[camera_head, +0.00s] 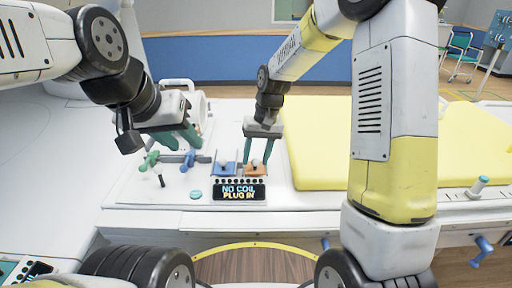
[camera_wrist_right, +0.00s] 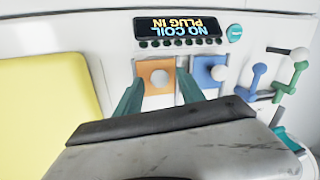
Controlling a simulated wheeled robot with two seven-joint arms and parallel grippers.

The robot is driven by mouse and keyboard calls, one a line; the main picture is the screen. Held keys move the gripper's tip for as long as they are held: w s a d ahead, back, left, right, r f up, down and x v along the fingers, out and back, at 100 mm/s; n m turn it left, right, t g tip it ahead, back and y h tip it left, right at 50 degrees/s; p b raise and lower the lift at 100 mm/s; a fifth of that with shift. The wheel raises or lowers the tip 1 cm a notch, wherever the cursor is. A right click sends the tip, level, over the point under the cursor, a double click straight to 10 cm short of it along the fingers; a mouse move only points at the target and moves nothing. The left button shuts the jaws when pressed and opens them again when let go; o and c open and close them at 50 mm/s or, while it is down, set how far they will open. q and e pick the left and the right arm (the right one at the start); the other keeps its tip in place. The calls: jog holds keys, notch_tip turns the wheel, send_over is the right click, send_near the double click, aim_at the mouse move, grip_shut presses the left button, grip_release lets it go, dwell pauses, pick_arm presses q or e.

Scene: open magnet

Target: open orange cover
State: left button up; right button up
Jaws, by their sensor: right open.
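The orange cover (camera_head: 256,171) is a small square plate with a round pale knob, on the white console. In the right wrist view the orange cover (camera_wrist_right: 152,92) lies flat, with its knob between my finger ends. My right gripper (camera_head: 259,157) is open and points down over the cover, one green finger on each side of the knob. In the wrist view the fingers of the right gripper (camera_wrist_right: 159,82) stand apart around the knob; I cannot tell if they touch the plate. My left gripper (camera_head: 185,138) hangs over the console's left part; its finger gap is unclear.
A blue cover (camera_head: 224,169) with a similar knob sits just left of the orange one. A display (camera_head: 239,192) reading "NO COIL PLUG IN" is in front. Green (camera_head: 150,160) and blue (camera_head: 188,160) handles stand left. A yellow pad (camera_head: 330,140) lies right.

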jog(key=shift+c, duration=0.5)
grip_shut()
jog(key=shift+w, duration=0.1)
dwell(0.9)
